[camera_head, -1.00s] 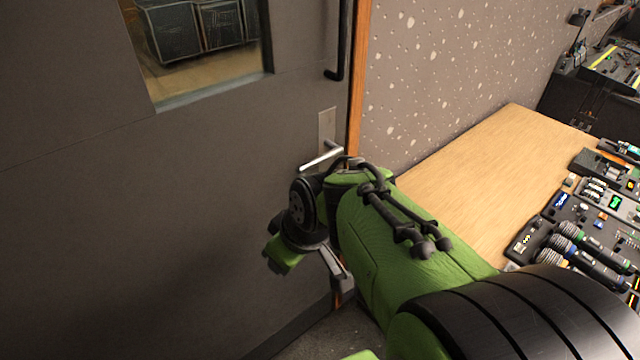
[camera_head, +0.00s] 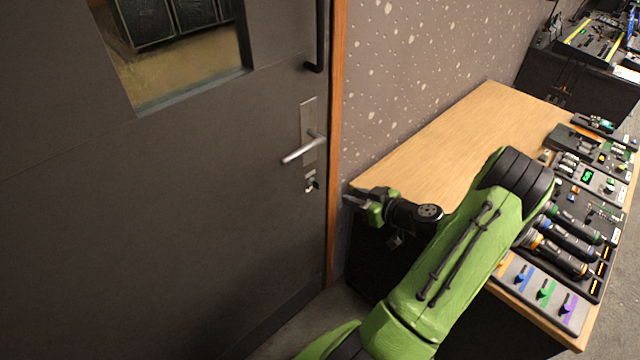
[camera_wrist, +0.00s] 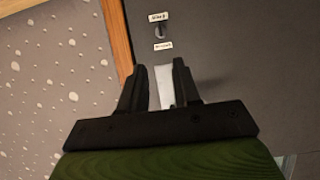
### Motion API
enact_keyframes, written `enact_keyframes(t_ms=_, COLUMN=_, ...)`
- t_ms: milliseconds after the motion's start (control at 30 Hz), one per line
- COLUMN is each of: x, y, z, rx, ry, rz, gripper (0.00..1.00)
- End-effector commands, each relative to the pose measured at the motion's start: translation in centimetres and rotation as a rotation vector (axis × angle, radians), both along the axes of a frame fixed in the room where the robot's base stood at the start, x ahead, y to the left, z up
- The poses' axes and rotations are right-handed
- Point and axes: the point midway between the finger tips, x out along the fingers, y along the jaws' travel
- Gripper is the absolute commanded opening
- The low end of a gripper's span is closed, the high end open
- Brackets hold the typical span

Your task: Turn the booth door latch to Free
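The booth door (camera_head: 220,200) is dark grey and looks closed. Its latch (camera_head: 311,183) is a small dark piece with pale labels, just below the lever handle's plate. In the wrist view the latch (camera_wrist: 160,31) sits between two small white labels, beyond my fingertips; the label text and its exact setting are too small to read. My gripper (camera_head: 352,199) is right of the latch, in front of the table's near left corner, apart from the door. In the wrist view my gripper (camera_wrist: 158,82) has its two black fingers spread with nothing held; the pale plate shows behind the gap.
A silver lever handle (camera_head: 302,149) sticks out above the latch, and a black pull bar (camera_head: 319,40) is higher up. An orange-brown door frame (camera_head: 335,130) borders a speckled wall (camera_head: 420,70). A wooden table (camera_head: 450,125) with fader panels and microphones stands right.

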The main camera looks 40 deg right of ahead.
Motion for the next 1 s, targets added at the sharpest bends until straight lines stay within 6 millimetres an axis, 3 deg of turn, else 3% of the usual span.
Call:
enact_keyframes(t_ms=500, x=11.5, y=0.5, z=-4.8, rx=0.001, ry=0.002, rz=0.005, gripper=0.32)
enact_keyframes(t_ms=700, x=13.3, y=0.5, z=-5.5, rx=0.002, ry=0.003, rz=0.003, gripper=0.32)
enact_keyframes(t_ms=933, x=13.3, y=0.5, z=-5.6, rx=0.003, ry=0.003, rz=0.003, gripper=0.32)
enact_keyframes(t_ms=1000, x=13.3, y=0.5, z=-5.6, rx=0.003, ry=0.003, rz=0.003, gripper=0.21)
